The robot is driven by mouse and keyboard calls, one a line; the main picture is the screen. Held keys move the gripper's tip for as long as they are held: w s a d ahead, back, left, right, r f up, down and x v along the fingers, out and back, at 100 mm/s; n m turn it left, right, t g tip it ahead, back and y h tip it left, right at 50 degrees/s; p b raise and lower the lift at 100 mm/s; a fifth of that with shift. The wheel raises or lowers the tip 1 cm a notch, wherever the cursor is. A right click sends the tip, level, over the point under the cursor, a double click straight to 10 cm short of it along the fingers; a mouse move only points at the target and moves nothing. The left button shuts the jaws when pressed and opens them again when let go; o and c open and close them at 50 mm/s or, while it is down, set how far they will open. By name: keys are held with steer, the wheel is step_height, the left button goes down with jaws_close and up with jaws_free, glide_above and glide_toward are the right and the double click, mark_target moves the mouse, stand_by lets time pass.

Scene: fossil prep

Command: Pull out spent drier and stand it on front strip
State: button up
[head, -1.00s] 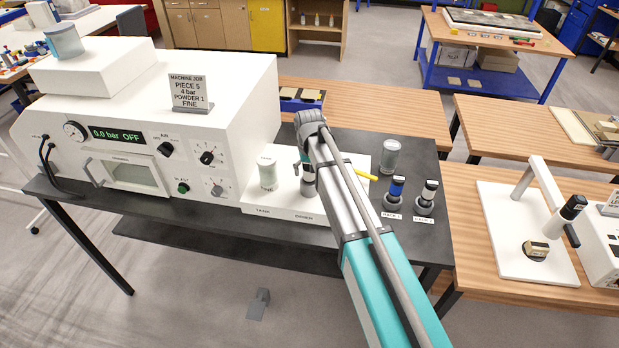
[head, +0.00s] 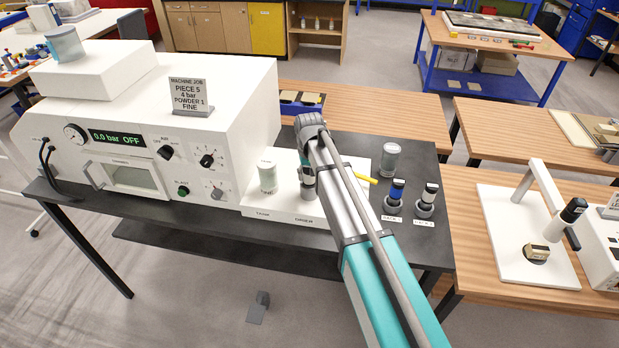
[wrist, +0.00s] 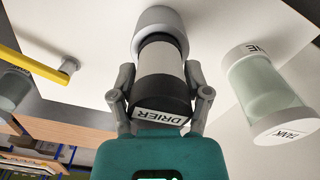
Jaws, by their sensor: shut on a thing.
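The drier (wrist: 160,72) has a white body and a dark cap end with a DRIER label. In the wrist view its far end meets a grey round socket (wrist: 160,22) on the white base plate. My gripper (wrist: 161,98) is shut on it, one finger on each side of the dark end. In the head view my arm hides most of the drier (head: 308,189), which is upright on the white base plate (head: 345,213) behind the DRIER label. A dark strip of bench top (head: 190,229) runs in front of the plate and looks bare.
The pale tank (head: 267,178) stands left of the drier, close to my gripper. A yellow lever (head: 366,178) sticks out at right. A clear jar (head: 390,160) and two capped cylinders (head: 395,194) (head: 426,200) in holders stand further right. The white blasting machine (head: 150,110) is at left.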

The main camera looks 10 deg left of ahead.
steer(key=shift+r+p, duration=0.55)
steer(key=shift+r, duration=0.05)
stand_by(0.3)
steer(key=shift+r+p, duration=4)
steer(key=shift+s, duration=0.1)
